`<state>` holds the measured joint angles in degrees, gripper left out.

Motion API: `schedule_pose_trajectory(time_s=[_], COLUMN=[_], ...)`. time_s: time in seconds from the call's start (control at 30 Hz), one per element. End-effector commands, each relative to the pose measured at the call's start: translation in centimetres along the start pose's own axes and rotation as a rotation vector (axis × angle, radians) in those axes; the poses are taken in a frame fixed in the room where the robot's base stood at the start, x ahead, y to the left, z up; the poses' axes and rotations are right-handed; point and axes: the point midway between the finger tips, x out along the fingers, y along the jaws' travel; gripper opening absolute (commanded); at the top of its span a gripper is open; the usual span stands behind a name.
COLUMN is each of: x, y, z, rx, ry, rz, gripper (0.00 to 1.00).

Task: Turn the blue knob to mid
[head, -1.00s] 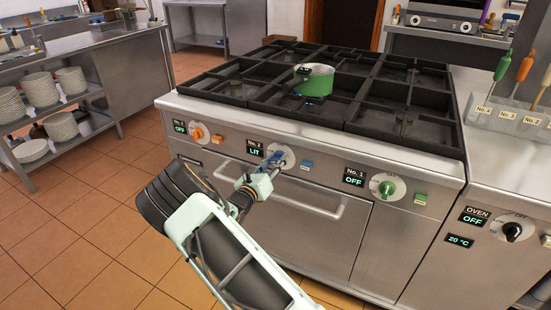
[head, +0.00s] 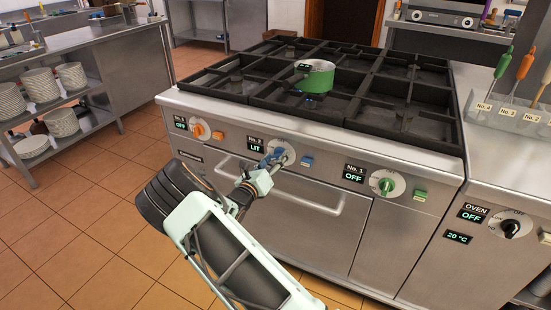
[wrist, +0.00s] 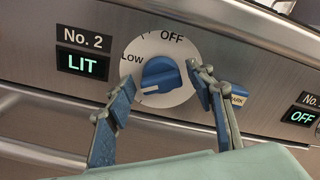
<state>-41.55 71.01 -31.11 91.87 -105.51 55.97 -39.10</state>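The blue knob (wrist: 160,78) sits on a white dial on the stove's front panel; in the head view the blue knob (head: 279,153) is partly covered by my gripper. Its white mark points left and slightly down, just below the printed LOW; OFF is at the top. The No. 2 display (wrist: 82,65) reads LIT. My gripper (wrist: 160,76) is open, one blue-padded finger at the knob's lower left and the other close to its right side. I cannot tell whether either touches it. My gripper (head: 267,163) comes from below in the head view.
A blue button (head: 307,162) is just right of the knob. The orange knob (head: 199,131) and green knob (head: 386,186) flank it. A green pot (head: 314,77) stands on the slatted grate (head: 400,118). An oven handle (head: 290,195) runs below the panel.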

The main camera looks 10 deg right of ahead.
Motion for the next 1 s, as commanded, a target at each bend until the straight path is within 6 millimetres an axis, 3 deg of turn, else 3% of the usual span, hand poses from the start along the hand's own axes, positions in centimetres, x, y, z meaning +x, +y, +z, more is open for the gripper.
schedule_pose_trajectory(time_s=[0.37, 0.8, 1.0], x=[-0.6, -9.0, -11.5], y=[0.0, 0.0, 0.0], z=[0.1, 0.1, 0.1], rx=[0.001, 0.001, 0.001], ry=[-0.002, -0.002, -0.001], rz=[0.000, 0.002, 0.000], gripper=[0.52, 0.52, 0.52])
